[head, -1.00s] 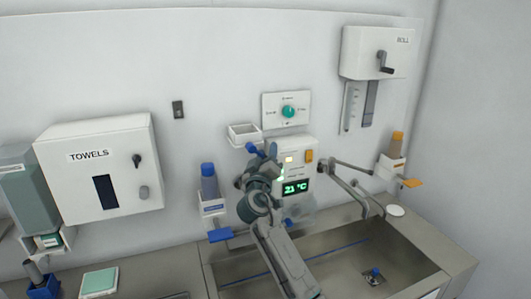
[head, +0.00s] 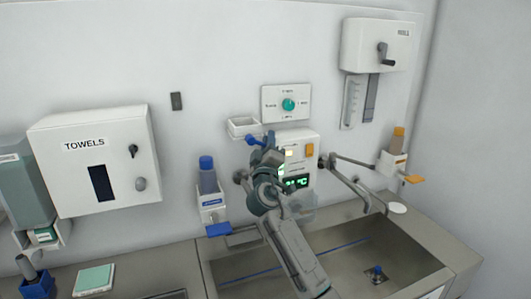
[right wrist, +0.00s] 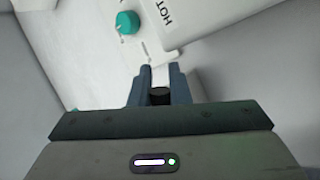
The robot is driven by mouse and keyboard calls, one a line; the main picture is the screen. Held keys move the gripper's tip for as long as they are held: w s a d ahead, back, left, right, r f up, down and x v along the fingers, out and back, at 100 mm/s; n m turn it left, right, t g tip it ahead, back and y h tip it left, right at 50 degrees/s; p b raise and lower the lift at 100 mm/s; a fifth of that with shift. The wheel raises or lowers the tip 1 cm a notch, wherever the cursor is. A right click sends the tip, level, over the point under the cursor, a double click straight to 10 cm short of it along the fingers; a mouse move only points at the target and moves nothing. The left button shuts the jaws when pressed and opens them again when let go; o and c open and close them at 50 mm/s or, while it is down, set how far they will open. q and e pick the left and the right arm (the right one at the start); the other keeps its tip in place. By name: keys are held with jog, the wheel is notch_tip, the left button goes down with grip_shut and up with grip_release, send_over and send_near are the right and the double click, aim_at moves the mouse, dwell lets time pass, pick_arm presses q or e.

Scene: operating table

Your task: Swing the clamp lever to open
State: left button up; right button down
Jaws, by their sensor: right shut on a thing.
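My right gripper (head: 268,145) is up at the wall, in front of the white unit with the green temperature display (head: 296,182). A small bright-blue piece (head: 254,141), which looks like the lever end, shows at the fingertips' left, just below the small white wall tray (head: 243,127). The clamp's body is hidden behind my gripper and arm. My left gripper is out of view.
A teal-knob dial (head: 288,104) is above the unit. A bottle with a blue cap (head: 207,175) stands in a holder on the left. A faucet arm (head: 350,180) extends over the sink (head: 345,250) on the right. The towel dispenser (head: 95,165) is further left.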

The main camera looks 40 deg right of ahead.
jog(key=shift+d+r+n+t+y+b, duration=0.1)
jog(key=shift+r+n+t+y+b, duration=0.15)
jog(key=shift+r+n+t+y, duration=0.75)
jog(key=shift+a+f+n+t+y+b, duration=0.1)
jog(key=shift+n+t+y+b, duration=0.25)
jog(key=shift+n, duration=1.4)
jog(key=shift+d+r+n+t+y+b, duration=0.15)
jog(key=shift+r+n+t+y, duration=0.6)
jog(key=shift+n, duration=0.6)
jog(key=shift+f, duration=0.1)
jog(key=c, duration=1.5)
grip_release()
jog(key=shift+o, duration=0.7)
jog(key=shift+f, duration=0.1)
jog(key=shift+f, duration=0.1)
jog(key=b+v, duration=0.4)
jog(key=v, duration=0.6)
jog(key=shift+s+f, duration=0.2)
jog(key=shift+s, duration=0.05)
